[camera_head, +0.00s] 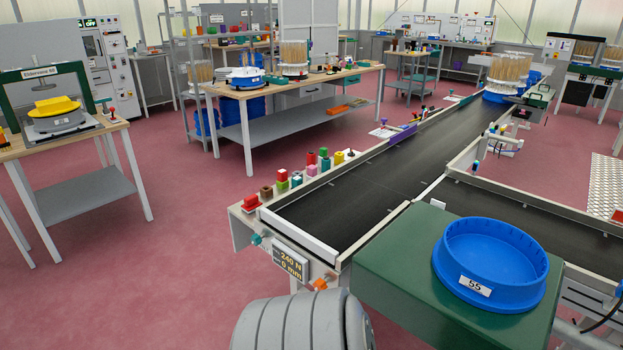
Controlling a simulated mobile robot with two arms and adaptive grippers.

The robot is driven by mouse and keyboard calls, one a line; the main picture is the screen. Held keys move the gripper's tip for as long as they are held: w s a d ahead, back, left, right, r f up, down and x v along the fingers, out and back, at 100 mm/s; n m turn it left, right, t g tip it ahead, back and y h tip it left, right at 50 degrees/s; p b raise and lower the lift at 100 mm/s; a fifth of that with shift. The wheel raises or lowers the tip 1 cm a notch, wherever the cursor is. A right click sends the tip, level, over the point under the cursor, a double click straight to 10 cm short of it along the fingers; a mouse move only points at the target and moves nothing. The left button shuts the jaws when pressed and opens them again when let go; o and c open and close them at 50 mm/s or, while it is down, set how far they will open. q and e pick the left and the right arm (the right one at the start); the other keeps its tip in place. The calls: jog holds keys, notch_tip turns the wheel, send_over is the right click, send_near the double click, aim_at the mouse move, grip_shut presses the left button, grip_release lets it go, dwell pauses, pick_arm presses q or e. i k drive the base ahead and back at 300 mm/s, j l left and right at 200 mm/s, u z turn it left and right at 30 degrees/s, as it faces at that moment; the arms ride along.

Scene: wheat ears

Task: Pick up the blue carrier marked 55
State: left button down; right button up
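The blue carrier (545,297) is a round, open-topped tub with a white label reading 55 on its front. It sits upright at the lower right on a dark green block-like surface (400,262), beside the near end of the conveyor. Its inside looks empty. Neither of my grippers shows in the head view, and nothing is touching the carrier. A large grey ribbed rounded part (300,325) stands at the bottom centre, left of the green surface; I cannot tell whether it is mine.
A black conveyor belt (365,185) runs back to a blue carrier of wheat ears (508,75). Small coloured blocks (297,178) line its left ledge. A display (289,262) reads 240 N and 0 mm. Workbenches stand left and behind. Red floor is open at left.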

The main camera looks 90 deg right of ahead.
aim_at(493, 266)
jog(key=k+z, duration=0.15)
jog(key=z, duration=3.65)
